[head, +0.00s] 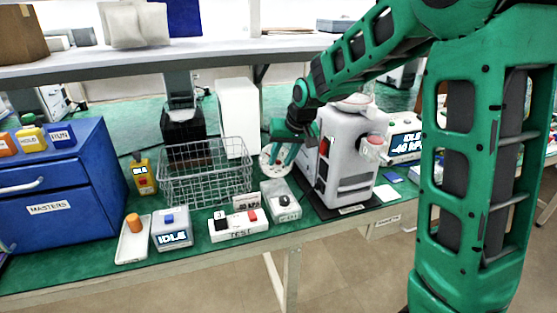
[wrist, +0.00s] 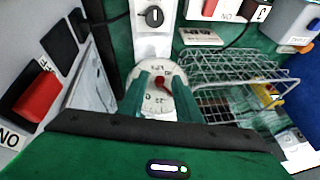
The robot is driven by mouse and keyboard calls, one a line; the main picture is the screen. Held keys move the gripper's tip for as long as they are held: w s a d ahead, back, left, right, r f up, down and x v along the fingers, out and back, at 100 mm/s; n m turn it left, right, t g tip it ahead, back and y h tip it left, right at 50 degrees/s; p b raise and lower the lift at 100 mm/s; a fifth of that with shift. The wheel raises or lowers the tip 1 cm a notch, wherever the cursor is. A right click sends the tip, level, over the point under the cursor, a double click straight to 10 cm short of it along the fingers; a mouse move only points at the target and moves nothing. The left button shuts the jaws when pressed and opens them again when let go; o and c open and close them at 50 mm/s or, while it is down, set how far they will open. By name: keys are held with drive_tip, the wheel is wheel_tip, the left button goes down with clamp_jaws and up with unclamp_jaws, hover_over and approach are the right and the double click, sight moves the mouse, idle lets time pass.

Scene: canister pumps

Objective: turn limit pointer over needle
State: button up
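The round white gauge (wrist: 158,103) lies in the middle of the wrist view, with scale marks and a small red part (wrist: 160,82) near its centre, probably the limit pointer's knob. The needle is too small to tell apart. My gripper (wrist: 161,80) is open, its two green fingers over the dial on either side of the red part, with gaps showing. Whether the fingers touch the dial cannot be told. In the head view the gauge (head: 270,163) shows beside the grey pump (head: 347,150), partly hidden by my gripper (head: 279,152).
A wire basket (head: 205,175) stands left of the gauge. A blue MASTERS cabinet (head: 50,205) stands at far left.

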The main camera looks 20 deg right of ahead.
drive_tip(key=v, duration=1)
drive_tip(key=shift+r, duration=0.3)
drive_tip(key=shift+s, duration=0.1)
drive_tip(key=s+d+f+m+g+h, duration=0.1)
drive_tip(key=s+d+f, duration=0.1)
drive_tip(key=s+d, duration=0.55)
drive_tip(key=s+d+f+m+g+h, duration=0.15)
drive_tip(key=s+d, duration=0.35)
drive_tip(key=s, duration=0.6)
drive_tip(key=s+d+f+m+g, duration=0.1)
drive_tip(key=s+f, duration=0.1)
drive_tip(key=s, duration=0.6)
drive_tip(key=s+d+f+m+g, duration=0.1)
drive_tip(key=s+f, duration=0.2)
drive_tip(key=s, duration=0.6)
drive_tip(key=shift+s+f+y, duration=0.15)
drive_tip(key=shift+f+y, duration=0.05)
drive_tip(key=shift+y, duration=0.25)
drive_tip(key=shift+d+m, duration=0.15)
drive_tip(key=shift+m, duration=0.1)
drive_tip(key=shift+w+f, duration=0.25)
drive_tip(key=shift+w, duration=0.4)
